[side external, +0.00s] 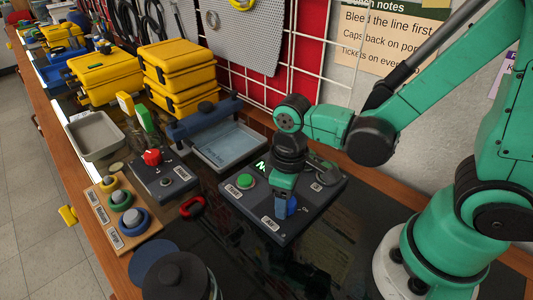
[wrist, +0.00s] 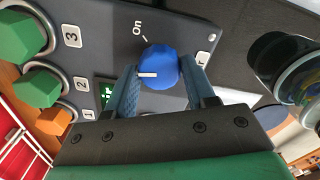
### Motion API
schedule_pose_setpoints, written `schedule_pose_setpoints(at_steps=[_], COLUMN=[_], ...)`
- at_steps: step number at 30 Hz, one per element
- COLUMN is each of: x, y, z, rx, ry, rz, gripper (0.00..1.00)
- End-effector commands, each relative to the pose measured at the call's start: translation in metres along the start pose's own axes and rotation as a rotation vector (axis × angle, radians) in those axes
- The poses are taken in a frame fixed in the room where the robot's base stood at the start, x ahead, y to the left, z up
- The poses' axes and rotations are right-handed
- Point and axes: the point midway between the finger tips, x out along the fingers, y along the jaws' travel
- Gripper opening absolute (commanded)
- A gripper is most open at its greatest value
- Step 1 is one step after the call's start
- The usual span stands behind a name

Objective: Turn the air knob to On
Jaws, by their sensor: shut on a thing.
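The blue air knob (wrist: 163,68) sits on a dark grey panel, with a white pointer line that points left in the wrist view. The "On" label (wrist: 138,28) is at the knob's upper left there, and the pointer is not lined up with it. My gripper (wrist: 163,80) is shut on the knob, with one blue-grey finger on each side. In the side external view my gripper (side external: 283,196) points down at the panel (side external: 250,212), and the knob (side external: 291,205) shows partly behind the fingers.
A green button (side external: 245,181) is beside the knob on the same panel. A smaller panel with a red knob (side external: 152,157) and a wooden board with ringed knobs (side external: 121,200) stand to the left. A red carabiner (side external: 192,207) lies between. A dark round container (side external: 178,278) stands in front.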

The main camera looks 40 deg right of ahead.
Motion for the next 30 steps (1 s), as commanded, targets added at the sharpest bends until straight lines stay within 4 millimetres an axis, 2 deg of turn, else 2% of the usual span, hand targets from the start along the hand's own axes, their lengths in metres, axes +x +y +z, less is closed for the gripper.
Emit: schedule_pose_setpoints(at_steps=[21,30], x=[0.0000,0.0000], y=[0.0011,0.0014], z=[0.0001,0.0003], rx=[0.671,0.880], ry=[0.001,0.001], rz=[0.000,0.000], gripper=[0.00,0.00])
